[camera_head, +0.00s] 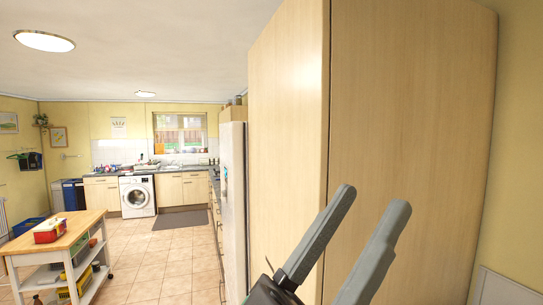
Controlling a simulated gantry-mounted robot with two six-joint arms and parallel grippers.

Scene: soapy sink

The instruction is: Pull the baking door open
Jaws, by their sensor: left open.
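I cannot make out a baking door in the head view. The run of counter units (217,225) along the right wall is seen edge-on, and the white fridge-like unit (233,200) and a tall wooden cabinet (288,130) hide part of it. My left gripper (371,201) is at the lower right, in front of the tall cabinet. Its two grey fingers are apart, point up and to the right, and have nothing between them. My right gripper is not in view.
A wooden-topped trolley (62,238) with a red-and-white box (49,230) stands at the lower left. A washing machine (138,196) and a dark mat (181,220) are at the back. The tiled floor (165,260) between trolley and right-hand units is clear.

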